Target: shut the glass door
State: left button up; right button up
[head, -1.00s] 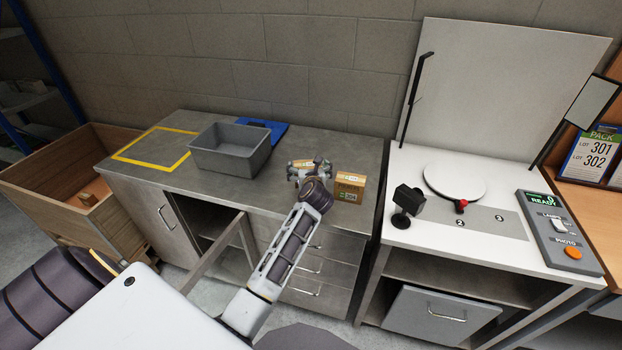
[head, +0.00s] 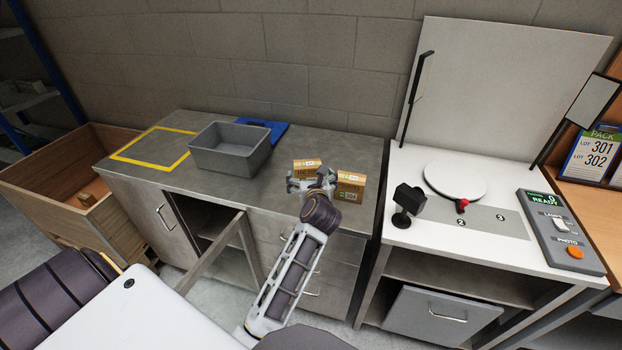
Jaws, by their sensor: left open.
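The glass door (head: 212,252) is a grey-framed door on the steel counter's cabinet. It stands swung open, its top rail sticking out toward me from the open bay, and its lower part is hidden by my arm and body. My left gripper (head: 311,181) is open above the counter's front part, right of the door and apart from it. It is in front of two small cartons, and whether it touches them is unclear. My right gripper is out of view.
A brown carton (head: 350,187) and another carton (head: 306,166) sit on the counter (head: 225,188) by my gripper. A grey bin (head: 230,153) stands behind the open bay. A white photo bench (head: 430,235) with a black camera (head: 408,200) is at right.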

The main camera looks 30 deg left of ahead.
aim_at(240, 224)
jog(key=u, duration=2.1)
